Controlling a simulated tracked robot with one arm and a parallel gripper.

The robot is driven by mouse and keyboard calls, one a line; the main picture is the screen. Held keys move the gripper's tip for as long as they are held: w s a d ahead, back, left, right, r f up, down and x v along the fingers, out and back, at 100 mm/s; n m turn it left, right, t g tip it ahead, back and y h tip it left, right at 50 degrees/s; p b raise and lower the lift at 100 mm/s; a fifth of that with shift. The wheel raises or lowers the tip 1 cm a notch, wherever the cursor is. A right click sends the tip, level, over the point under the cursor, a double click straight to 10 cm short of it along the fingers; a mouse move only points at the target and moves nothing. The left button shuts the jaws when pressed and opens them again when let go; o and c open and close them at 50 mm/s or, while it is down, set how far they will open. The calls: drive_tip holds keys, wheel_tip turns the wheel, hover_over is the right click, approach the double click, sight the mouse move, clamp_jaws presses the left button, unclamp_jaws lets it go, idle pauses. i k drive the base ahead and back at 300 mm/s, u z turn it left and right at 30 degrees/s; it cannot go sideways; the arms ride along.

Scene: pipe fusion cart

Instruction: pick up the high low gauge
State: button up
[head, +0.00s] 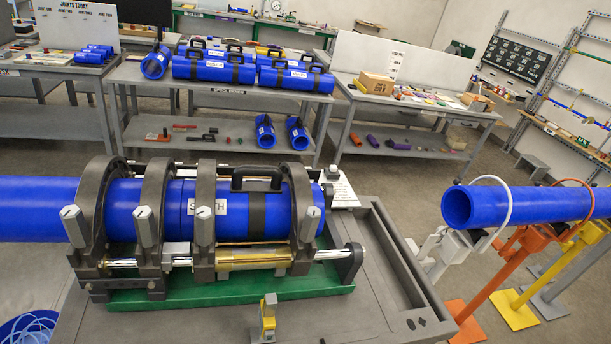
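A small upright yellow piece with a grey block on top (268,316) stands at the front of the cart, near the bottom edge of the picture. It may be the high low gauge, but I cannot be sure from its shape. Its lower end is close to the picture's edge. My gripper is not in view, so I cannot see its jaws or anything in them.
Behind it, a clamp machine (222,262) on a green base holds a blue pipe (40,208). The cart's grey top (190,328) is mostly bare in front. Right, a blue pipe (540,204) rests on coloured stands. Benches (130,75) with blue parts stand behind.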

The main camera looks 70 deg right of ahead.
sight(267, 306)
drive_tip(key=z, duration=0.65)
drive_tip(key=k, duration=0.45)
drive_tip(key=z, duration=0.5)
